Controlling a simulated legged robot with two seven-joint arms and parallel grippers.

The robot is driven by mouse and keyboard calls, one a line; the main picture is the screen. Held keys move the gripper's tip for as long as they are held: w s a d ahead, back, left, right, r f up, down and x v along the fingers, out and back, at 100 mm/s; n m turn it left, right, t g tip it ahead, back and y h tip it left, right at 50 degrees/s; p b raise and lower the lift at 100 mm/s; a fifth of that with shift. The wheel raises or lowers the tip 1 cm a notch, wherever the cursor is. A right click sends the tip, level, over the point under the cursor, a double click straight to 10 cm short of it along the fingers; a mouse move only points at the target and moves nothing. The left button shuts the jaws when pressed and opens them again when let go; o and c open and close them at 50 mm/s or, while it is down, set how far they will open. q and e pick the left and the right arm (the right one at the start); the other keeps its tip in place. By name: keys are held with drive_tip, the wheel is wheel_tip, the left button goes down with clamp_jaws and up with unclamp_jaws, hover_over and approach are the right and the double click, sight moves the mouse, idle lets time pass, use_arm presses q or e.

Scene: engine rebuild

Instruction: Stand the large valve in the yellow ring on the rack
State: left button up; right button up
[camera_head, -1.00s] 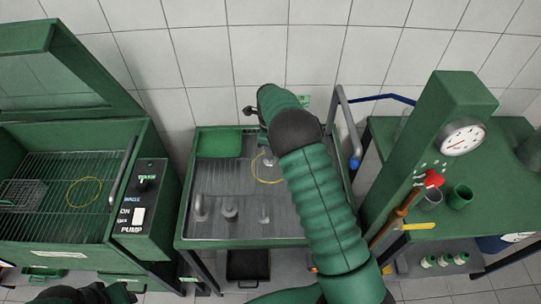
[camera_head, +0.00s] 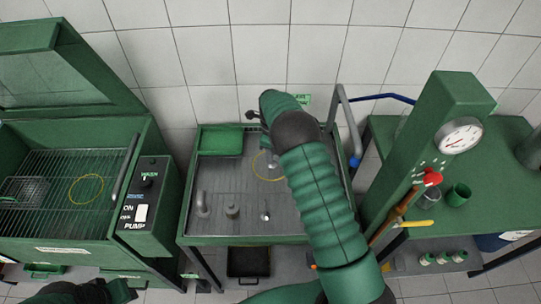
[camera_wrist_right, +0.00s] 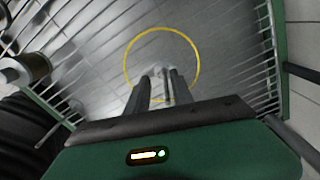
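One thin yellow ring (camera_head: 256,176) lies on the ribbed grey rack (camera_head: 220,180) of the middle bench. A pale metal piece, seemingly the large valve (camera_wrist_right: 158,71), shows between the fingertips, inside the ring's outline. The fingers hide most of it, and its contact with the rack is unclear. In the head view my right forearm covers part of this area. My left gripper (camera_head: 85,292) is dark and cut off at the bottom left.
Several small metal parts stand at the rack's front, including a short cylinder (camera_head: 232,211) and a slim upright part (camera_head: 265,209). A green tray (camera_head: 220,141) sits at the back left. The open parts washer (camera_head: 50,215) holds another yellow ring (camera_head: 86,189). A green press (camera_head: 440,120) stands right.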

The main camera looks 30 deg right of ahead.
drive_tip(key=r, duration=0.6)
drive_tip(key=d+r+b, duration=0.1)
drive_tip(key=r, duration=0.2)
drive_tip(key=shift+r, duration=0.3)
drive_tip(key=s+a+n+t, duration=0.1)
drive_tip(key=s+a+n, duration=0.7)
drive_tip(key=s+n, duration=0.4)
drive_tip(key=s+a+n+t, duration=0.1)
drive_tip(key=s+a+n, duration=0.8)
drive_tip(key=n, duration=0.6)
drive_tip(key=s, duration=0.2)
drive_tip(key=shift+s+f+n+t, duration=0.25)
drive_tip(key=shift+s+n+t, duration=0.05)
drive_tip(key=shift+s+n, duration=0.1)
drive_tip(key=shift+s+a, duration=0.1)
